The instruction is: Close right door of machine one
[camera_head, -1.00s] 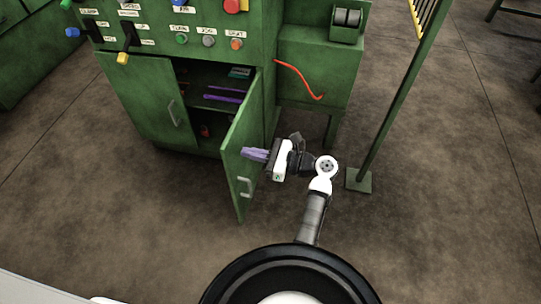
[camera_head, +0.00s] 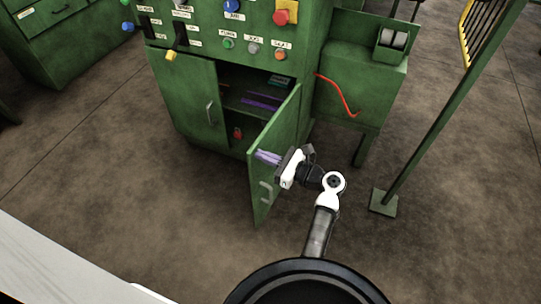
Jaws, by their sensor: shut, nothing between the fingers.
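The green machine (camera_head: 225,50) stands ahead with its control panel above and a cabinet below. Its right door (camera_head: 285,132) is swung open toward me, with a metal handle (camera_head: 266,192) low on its face. Its left door (camera_head: 190,100) is shut. My gripper (camera_head: 268,158) has purple fingers, shut and empty, at the door's face near its free edge and above the handle. It looks very close to the door; I cannot tell whether it touches. Part of the door behind my gripper is hidden.
The open cabinet shows a shelf with purple items (camera_head: 262,103) and a red item (camera_head: 238,133). A green side box (camera_head: 360,85) with a red hose (camera_head: 340,95) is at right. A green post on a base plate (camera_head: 384,201) stands further right. A pale surface (camera_head: 60,265) fills the lower left.

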